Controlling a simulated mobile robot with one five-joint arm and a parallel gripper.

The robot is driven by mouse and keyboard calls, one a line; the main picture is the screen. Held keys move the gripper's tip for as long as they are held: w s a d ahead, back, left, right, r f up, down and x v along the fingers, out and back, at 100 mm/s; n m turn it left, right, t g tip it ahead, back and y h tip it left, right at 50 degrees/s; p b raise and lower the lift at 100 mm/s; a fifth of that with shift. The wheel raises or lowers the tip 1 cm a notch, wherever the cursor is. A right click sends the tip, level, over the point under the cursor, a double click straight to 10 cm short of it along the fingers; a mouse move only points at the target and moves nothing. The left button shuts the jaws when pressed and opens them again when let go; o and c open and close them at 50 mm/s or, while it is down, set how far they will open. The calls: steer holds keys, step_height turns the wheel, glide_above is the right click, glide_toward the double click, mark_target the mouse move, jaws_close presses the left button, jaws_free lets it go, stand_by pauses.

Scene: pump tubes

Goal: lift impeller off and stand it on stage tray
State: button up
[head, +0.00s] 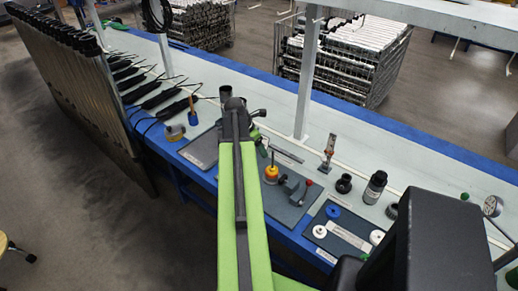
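My green arm reaches forward over the bench, and its dark end, my gripper (250,118), is over the far side of the work mats. The fingers are too small and too hidden by the arm to tell whether they hold anything. A dark tray (311,246) at the right, with a white label strip, holds a blue round part (333,211) and white round parts (319,231). I cannot tell which round part is the impeller, or whether this is the stage tray.
Another dark mat (200,151) lies left of my arm. Black cylinders (375,187) and a small upright tool (329,152) stand behind the right tray. A white post (306,85) rises from the bench. Several black-handled tools (160,98) lie at the left.

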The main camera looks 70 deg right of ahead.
mark_target(272, 166)
steer(key=b+x, duration=0.5)
steer(key=x, duration=0.1)
steer(key=b+x, duration=0.5)
steer(key=x, duration=0.1)
steer(key=b+x, duration=0.6)
steer(key=shift+s+d+r, duration=0.15)
steer(key=shift+s, duration=0.2)
steer(key=shift+r, duration=0.1)
jaws_close()
steer(key=shift+r+p, duration=0.65)
stand_by(0.4)
steer(key=shift+r+p, duration=7.25)
